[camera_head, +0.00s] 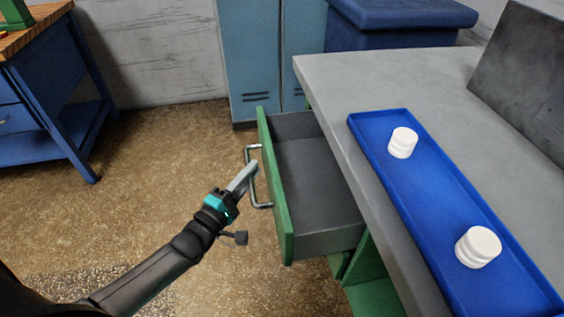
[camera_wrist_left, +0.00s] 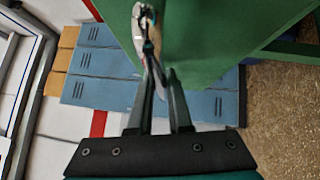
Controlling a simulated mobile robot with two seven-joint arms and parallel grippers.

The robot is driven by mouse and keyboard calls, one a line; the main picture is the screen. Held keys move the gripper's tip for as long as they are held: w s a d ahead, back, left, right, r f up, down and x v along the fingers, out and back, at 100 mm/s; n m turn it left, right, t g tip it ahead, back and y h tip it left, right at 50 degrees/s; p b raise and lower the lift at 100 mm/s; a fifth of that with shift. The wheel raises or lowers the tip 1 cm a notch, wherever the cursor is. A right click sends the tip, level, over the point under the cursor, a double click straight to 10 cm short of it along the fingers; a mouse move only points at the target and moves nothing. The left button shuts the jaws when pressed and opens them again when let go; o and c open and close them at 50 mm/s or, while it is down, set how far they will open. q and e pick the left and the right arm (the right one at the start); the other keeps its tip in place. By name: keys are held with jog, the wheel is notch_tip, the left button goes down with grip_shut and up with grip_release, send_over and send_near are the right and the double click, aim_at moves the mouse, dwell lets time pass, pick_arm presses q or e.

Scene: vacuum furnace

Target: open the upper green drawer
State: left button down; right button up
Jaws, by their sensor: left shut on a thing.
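The upper green drawer (camera_head: 276,190) is pulled well out from under the grey worktop in the head view, and its grey inside looks empty. Its metal bar handle (camera_head: 252,178) is on the green front. My left gripper (camera_head: 250,170) is at the handle, shut on it. In the left wrist view the fingers of my left gripper (camera_wrist_left: 161,78) reach toward the handle (camera_wrist_left: 143,25) on the green front (camera_wrist_left: 205,35). The exact contact is partly hidden there. My right gripper is not in view.
Blue lockers (camera_head: 262,50) stand behind. A blue workbench (camera_head: 50,90) is at the far left. The floor left of the drawer is clear.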

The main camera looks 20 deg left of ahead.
pick_arm(q)
jog(key=s+a, duration=0.7)
jog(key=a, duration=0.4)
jog(key=shift+s+a+p, duration=0.15)
jog(key=shift+s+p, duration=0.15)
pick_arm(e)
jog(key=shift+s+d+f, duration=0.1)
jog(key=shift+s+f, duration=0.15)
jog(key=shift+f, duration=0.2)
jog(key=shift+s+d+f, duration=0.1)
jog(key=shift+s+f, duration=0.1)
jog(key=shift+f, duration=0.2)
pick_arm(q)
jog(key=c, duration=0.8)
grip_release()
jog(key=shift+c, duration=0.2)
jog(key=p+v, duration=0.1)
jog(key=v, duration=1.4)
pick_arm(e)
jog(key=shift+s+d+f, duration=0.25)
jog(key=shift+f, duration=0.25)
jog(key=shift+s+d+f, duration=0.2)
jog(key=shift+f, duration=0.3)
pick_arm(q)
jog(key=shift+s, duration=0.1)
